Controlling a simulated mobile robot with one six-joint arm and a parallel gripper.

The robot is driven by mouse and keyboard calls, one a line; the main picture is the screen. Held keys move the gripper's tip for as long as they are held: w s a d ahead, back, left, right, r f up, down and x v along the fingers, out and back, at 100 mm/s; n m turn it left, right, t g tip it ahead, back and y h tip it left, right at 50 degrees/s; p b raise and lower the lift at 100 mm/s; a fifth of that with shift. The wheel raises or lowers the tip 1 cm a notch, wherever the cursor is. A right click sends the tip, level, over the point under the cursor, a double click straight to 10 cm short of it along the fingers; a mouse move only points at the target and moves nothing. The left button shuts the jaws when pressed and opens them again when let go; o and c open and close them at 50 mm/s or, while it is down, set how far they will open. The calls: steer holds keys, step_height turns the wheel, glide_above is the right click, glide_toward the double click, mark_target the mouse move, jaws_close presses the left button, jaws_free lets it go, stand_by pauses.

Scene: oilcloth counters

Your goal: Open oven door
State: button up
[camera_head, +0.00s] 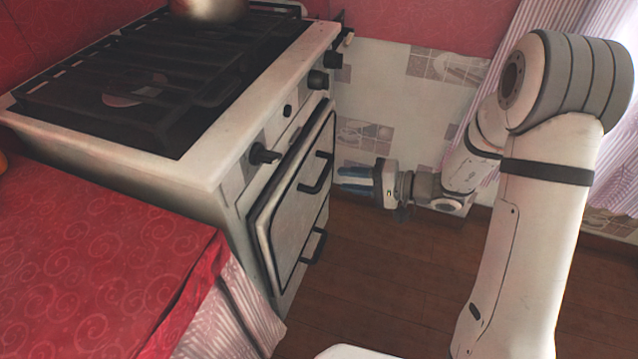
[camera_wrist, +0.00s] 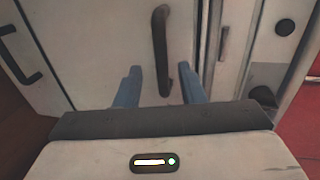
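The oven door (camera_head: 287,215) is a pale panel with a dark edge on the front of the white stove. I cannot tell whether it is fully shut or slightly ajar. Its dark bar handle (camera_head: 318,174) is on the upper part, and the handle also shows in the wrist view (camera_wrist: 160,45), running upright in the picture. My gripper (camera_head: 342,179) has blue fingers and is open and empty. It is in front of the door, a little right of the handle in the head view. In the wrist view (camera_wrist: 161,78) the handle lines up between the two fingertips, with no clear contact.
A lower panel handle (camera_head: 314,246) sits below the door and shows at left in the wrist view (camera_wrist: 20,58). Dark knobs (camera_head: 263,154) line the stove front. A red-covered counter (camera_head: 100,255) adjoins the stove. The wooden floor (camera_head: 385,280) in front is clear.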

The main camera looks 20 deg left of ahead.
mark_target(323, 174)
steer(key=b+x, duration=0.1)
steer(key=x, duration=0.6)
steer(key=shift+a, duration=0.1)
steer(key=shift+c, duration=0.3)
jaws_close()
